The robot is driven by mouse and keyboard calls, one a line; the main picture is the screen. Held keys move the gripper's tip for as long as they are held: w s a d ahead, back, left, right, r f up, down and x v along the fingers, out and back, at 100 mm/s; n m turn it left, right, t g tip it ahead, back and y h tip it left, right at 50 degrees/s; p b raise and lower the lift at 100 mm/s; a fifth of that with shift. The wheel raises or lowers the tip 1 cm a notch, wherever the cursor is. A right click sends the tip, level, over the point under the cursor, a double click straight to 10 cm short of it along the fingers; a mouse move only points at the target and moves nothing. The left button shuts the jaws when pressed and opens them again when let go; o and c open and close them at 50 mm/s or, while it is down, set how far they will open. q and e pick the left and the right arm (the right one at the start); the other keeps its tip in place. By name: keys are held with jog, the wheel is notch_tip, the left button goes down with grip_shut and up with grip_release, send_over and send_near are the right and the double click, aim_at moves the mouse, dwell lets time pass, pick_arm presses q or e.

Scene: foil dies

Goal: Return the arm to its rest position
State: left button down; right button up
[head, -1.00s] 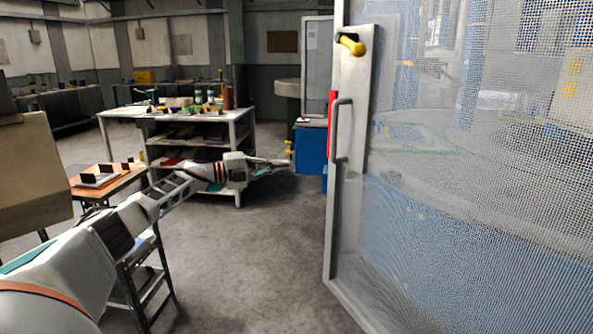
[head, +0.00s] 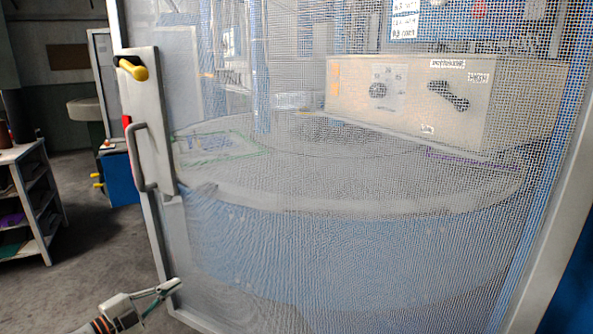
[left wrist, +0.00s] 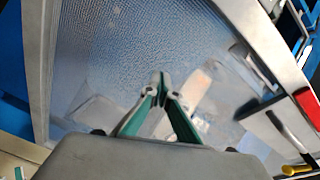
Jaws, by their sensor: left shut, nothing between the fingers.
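My left gripper (head: 172,287) is at the bottom left of the head view, low in front of the mesh door's lower left corner. In the left wrist view its green-lined fingers (left wrist: 161,80) meet at the tips with nothing between them. Most of my left arm is out of the head view. My right gripper is not in view.
A framed mesh door (head: 158,240) fills the middle and right, with a grey handle (head: 141,158) and a yellow-knobbed latch (head: 133,69). Behind the mesh are a round table (head: 330,190) and a control box (head: 450,95). A shelf unit (head: 40,205) stands left; grey floor lies between.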

pick_arm(q)
jog(key=s+d+f+n+y+p, duration=0.25)
jog(key=s+d+f+n, duration=0.55)
jog(key=s+d+f, duration=0.55)
jog(key=s+f+n+g+y, duration=0.2)
jog(key=s+n, duration=0.2)
jog(key=s, duration=0.8)
jog(key=s+d+f+n+g+y+p, duration=0.1)
jog(key=s+f+n+g+y, duration=0.1)
jog(key=s, duration=1.1)
jog(key=shift+s+f+n+y+p, duration=0.15)
jog(key=shift+f+n+y+p, duration=0.2)
jog(key=shift+n+y, duration=0.5)
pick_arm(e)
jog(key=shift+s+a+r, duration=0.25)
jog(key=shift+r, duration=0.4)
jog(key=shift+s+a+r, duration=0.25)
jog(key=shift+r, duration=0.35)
pick_arm(q)
jog(key=shift+d, duration=0.1)
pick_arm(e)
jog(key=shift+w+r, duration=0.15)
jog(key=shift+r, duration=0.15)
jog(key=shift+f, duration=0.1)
